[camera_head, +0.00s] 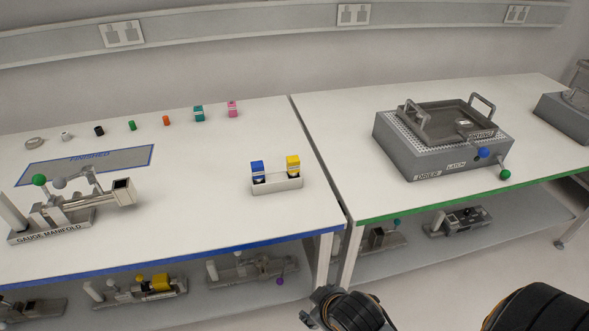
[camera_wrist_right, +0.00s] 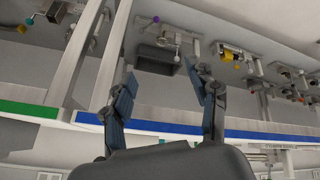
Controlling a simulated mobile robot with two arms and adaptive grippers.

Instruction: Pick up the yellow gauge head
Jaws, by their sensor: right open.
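The yellow gauge head (camera_head: 293,163) stands upright in the right end of a small pale holder (camera_head: 277,184) on the blue-edged table in the head view. A blue gauge head (camera_head: 257,168) stands in the left end of the same holder. My right gripper (camera_wrist_right: 166,82) is open and empty in the wrist view, with its two fingers wide apart. That view faces the table edges and the lower shelf, turned over, and I cannot make out the gauge head there. A dark part of my arm shows at the bottom of the head view. My left gripper is not in view.
The gauge manifold (camera_head: 68,212) stands at the left, before the blue-outlined finished area (camera_head: 85,166). Several small coloured parts line the table's back. A drier (camera_head: 443,140) stands on the right, green-edged table (camera_head: 450,205). The tabletop around the holder is clear.

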